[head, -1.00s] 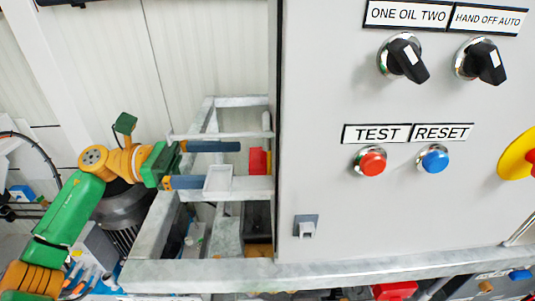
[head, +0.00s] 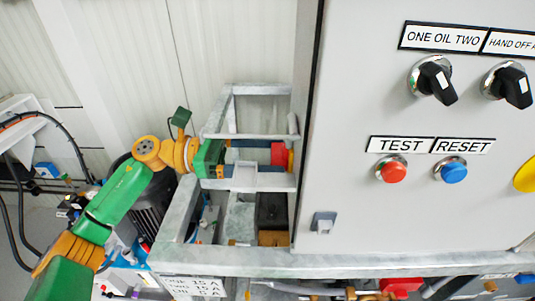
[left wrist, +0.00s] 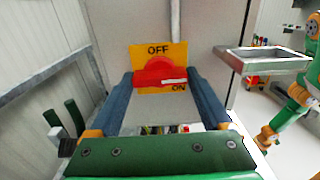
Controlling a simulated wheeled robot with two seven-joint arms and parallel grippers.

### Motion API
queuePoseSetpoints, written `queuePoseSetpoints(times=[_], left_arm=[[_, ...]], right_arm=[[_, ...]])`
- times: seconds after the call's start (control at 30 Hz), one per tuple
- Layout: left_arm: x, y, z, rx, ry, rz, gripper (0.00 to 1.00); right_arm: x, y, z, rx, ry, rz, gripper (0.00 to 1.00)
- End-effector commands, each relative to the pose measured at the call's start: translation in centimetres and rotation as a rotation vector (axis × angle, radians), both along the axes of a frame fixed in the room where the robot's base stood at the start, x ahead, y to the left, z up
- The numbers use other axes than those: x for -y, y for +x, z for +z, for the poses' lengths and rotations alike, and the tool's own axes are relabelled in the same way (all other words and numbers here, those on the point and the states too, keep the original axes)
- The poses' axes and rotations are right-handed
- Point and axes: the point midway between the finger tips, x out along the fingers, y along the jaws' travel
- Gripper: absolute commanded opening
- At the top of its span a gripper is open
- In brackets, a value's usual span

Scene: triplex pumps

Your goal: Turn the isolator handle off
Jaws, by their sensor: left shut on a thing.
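The red isolator handle (left wrist: 162,75) sits on a yellow plate (left wrist: 173,52) marked OFF at the top and ON at the lower right. Its bar lies roughly level in the left wrist view, with a white mark on its right part, near ON. My left gripper (left wrist: 164,80) is shut on the handle, with one blue finger at each end of the bar. In the head view the handle (head: 278,154) shows at the cabinet's left side, with my left gripper (head: 266,156) reaching it from the left. My right gripper is not in view.
The grey control cabinet (head: 340,100) has black selector knobs and red and blue buttons on its front. A grey metal frame (head: 182,215) stands below and around the gripper. A grey tray-like part (left wrist: 262,58) juts out at right in the left wrist view.

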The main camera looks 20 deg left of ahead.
Motion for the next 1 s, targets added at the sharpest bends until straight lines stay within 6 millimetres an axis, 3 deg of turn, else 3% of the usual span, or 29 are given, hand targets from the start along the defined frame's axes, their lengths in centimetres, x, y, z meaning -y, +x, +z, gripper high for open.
queuePoseSetpoints(times=[0.27, 1.0], left_arm=[[-0.1, 0.1, 0.0, -0.115, -0.032, 0.001, 0.27], [-0.1, 0.1, 0.2, -0.778, -0.223, 0.003, 0.27]], right_arm=[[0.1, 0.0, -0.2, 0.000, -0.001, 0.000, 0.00], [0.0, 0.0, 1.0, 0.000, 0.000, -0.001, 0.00]])
